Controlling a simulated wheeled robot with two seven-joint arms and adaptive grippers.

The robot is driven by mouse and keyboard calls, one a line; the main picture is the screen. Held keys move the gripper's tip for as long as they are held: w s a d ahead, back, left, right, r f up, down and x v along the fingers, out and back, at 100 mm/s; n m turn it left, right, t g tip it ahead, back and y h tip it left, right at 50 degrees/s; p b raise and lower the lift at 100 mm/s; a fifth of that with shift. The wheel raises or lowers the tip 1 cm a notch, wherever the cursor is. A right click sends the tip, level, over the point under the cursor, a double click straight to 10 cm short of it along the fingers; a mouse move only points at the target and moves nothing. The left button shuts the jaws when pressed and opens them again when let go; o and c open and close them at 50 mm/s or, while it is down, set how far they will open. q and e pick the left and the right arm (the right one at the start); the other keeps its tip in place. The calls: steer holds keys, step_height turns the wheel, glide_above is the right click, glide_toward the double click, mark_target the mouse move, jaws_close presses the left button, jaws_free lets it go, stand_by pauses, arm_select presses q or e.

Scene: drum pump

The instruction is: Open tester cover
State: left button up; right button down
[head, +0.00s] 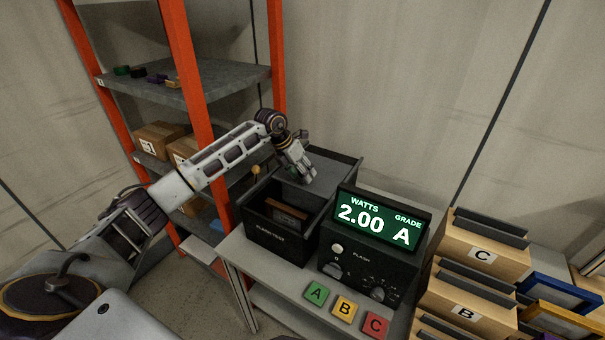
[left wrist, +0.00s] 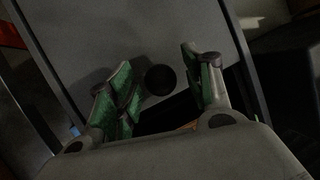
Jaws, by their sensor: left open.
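The flash tester is a black box (head: 268,232) marked FLASH TEST, left of the display unit. Its front part is open from above, and a brown framed panel (head: 287,211) shows inside. A grey, dark-edged cover panel (head: 335,166) is at the back of the box; its exact tilt is hard to tell. My left gripper (head: 307,178) is over this panel, fingers pointing down. In the left wrist view the green-padded fingers (left wrist: 165,85) are open and apart, with a round black knob (left wrist: 160,80) between them on the grey panel. Contact with the knob cannot be told. My right gripper is out of view.
The display unit (head: 370,240) reads 2.00 A. Green, yellow and red tiles A, B, C (head: 345,308) lie in front. Lettered bins (head: 480,258) stand to the right. An orange-post shelf (head: 196,90) stands behind my left arm.

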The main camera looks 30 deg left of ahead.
arm_select(q)
steer(key=v, duration=1.1)
steer(key=shift+r, duration=0.15)
stand_by(0.4)
